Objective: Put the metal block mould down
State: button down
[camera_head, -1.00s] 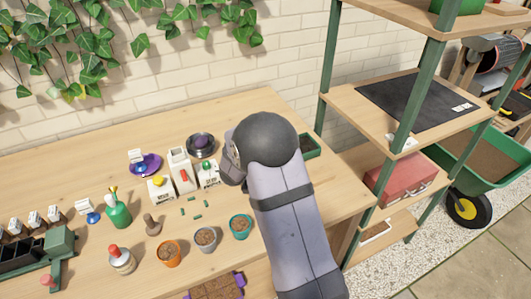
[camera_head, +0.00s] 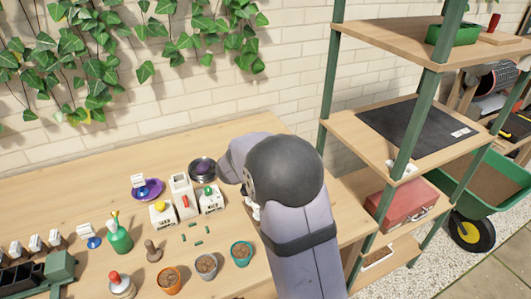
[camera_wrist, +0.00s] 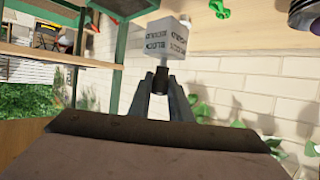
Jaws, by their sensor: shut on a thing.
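The metal block mould (camera_wrist: 167,40) shows in the wrist view as a pale grey cube with dark lettering, on a thin stem with a dark grip (camera_wrist: 162,74). My gripper (camera_wrist: 161,88) is shut on that dark grip, and the cube sticks out beyond the fingertips. In the head view my own arm covers the gripper and most of what it holds. A small white part (camera_head: 255,211) shows at the arm's left edge; I cannot tell whether it is the mould.
The wooden bench (camera_head: 70,180) carries several pots, including an orange one (camera_head: 169,280) and a teal one (camera_head: 241,254), left of my arm. White cartons (camera_head: 181,194) and a dark bowl (camera_head: 202,169) stand behind them. A green-posted shelf (camera_head: 345,130) rises at right.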

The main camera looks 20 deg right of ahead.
jog(key=shift+a+r, duration=0.15)
jog(key=shift+a, duration=0.25)
jog(key=s+a+m+g+h+p, duration=0.2)
jog(key=s+a+p, duration=0.2)
jog(key=s+a, duration=0.3)
jog(key=s+a+m+g+h+p, duration=0.1)
jog(key=s+a+m+g+p, duration=0.25)
jog(key=a, duration=0.55)
jog(key=shift+n+t, duration=0.45)
jog(key=shift+n, duration=0.1)
jog(key=shift+s+d+f+p, duration=0.15)
jog(key=shift+f+p, duration=0.2)
jog(key=shift+f, duration=1.3)
jog(key=shift+s+f+p, duration=0.2)
jog(key=shift+f+p, duration=0.15)
jog(key=shift+f, duration=1.35)
jog(key=shift+s+d+f+p, duration=0.15)
jog(key=shift+f+p, duration=0.2)
jog(key=shift+f, duration=1.3)
jog(key=shift+a+f, duration=0.1)
jog(key=c, duration=1.6)
grip_release()
jog(key=shift+c, duration=0.2)
